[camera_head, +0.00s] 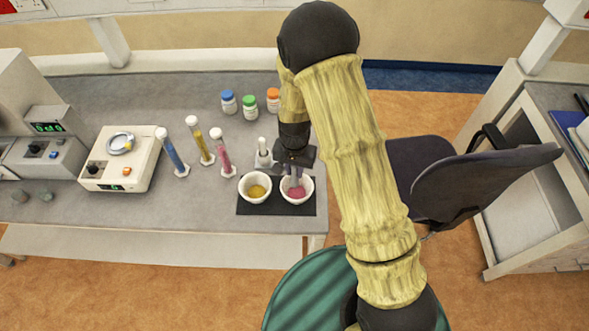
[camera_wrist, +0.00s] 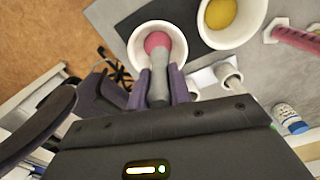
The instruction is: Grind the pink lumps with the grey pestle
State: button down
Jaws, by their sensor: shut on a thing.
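My gripper (camera_head: 294,170) points down over the right-hand white mortar (camera_head: 309,190) and is shut on the grey pestle (camera_wrist: 159,78). The pestle is between the two fingers (camera_wrist: 158,90) in the wrist view. Its rounded lower end reaches inside the mortar's rim (camera_wrist: 134,48), over the pink material (camera_wrist: 156,40). The pink material also shows in the head view (camera_head: 297,192). I cannot tell whether the pestle tip presses on it, or whether it is still lumps.
A second white mortar (camera_head: 244,188) with yellow contents stands close on the left, on the same dark mat (camera_head: 277,209). A pale stand (camera_head: 264,157) is just behind. Coloured tubes (camera_head: 220,150), capped bottles (camera_head: 250,106) and a balance (camera_head: 107,170) are farther off. The bench's right edge is near.

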jog(key=shift+r+p, duration=0.5)
jog(key=shift+r, duration=0.4)
